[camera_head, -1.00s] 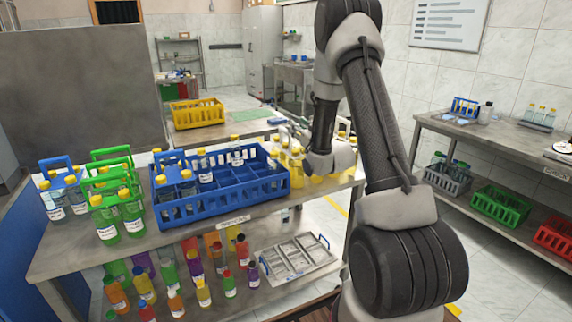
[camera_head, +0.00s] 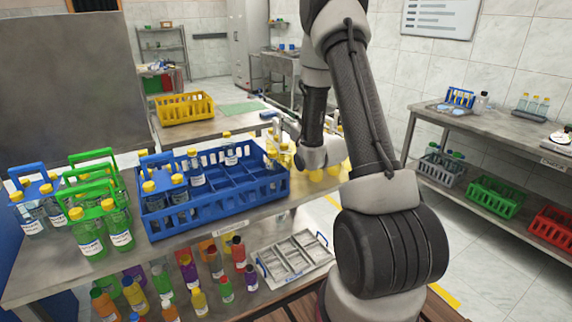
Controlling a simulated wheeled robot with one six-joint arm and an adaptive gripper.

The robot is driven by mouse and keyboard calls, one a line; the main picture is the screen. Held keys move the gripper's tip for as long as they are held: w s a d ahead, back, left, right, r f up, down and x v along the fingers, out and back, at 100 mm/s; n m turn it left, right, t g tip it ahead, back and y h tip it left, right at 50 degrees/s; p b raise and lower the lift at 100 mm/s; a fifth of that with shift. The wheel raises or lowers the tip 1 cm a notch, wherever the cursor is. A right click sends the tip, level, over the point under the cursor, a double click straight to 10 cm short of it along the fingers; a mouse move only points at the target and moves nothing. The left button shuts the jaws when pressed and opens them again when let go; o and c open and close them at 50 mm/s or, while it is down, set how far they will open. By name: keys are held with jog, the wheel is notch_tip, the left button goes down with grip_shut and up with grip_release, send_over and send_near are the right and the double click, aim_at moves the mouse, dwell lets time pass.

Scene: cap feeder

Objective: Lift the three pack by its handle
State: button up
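Bottle packs with handles stand at the left of the steel table. A blue-handled pack (camera_head: 33,188) of clear, yellow-capped bottles stands at the far left. Beside it are green-handled packs (camera_head: 90,204) of green bottles. Another blue handle (camera_head: 157,160) rises over yellow-capped bottles in the left of the blue crate (camera_head: 222,204). I cannot tell which pack holds exactly three. My gripper (camera_head: 275,128) is beyond the crate's right back corner, near yellow bottles, apart from the left packs. It is small and partly hidden by my wrist, so its opening is unclear.
A yellow crate (camera_head: 186,108) stands on a table behind. Colourful bottles (camera_head: 198,300) and a grey divided tray (camera_head: 295,256) are on the lower shelf. A side bench (camera_head: 492,133) with green (camera_head: 496,201) and red (camera_head: 551,229) crates below is at right. Open floor lies between.

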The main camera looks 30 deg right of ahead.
aim_at(288, 147)
jog(key=f, duration=0.1)
jog(key=f+g, duration=0.1)
jog(key=f, duration=0.1)
jog(key=shift+s+f, duration=0.35)
grip_shut()
jog(key=shift+d, duration=0.15)
jog(key=shift+r, duration=0.2)
notch_tip(288, 147, up, 10)
jog(key=shift+w+d+f, duration=0.15)
jog(key=shift+w+f, duration=0.05)
jog(key=shift+w, duration=0.15)
jog(key=o, duration=1.7)
grip_release()
jog(key=shift+c, duration=0.2)
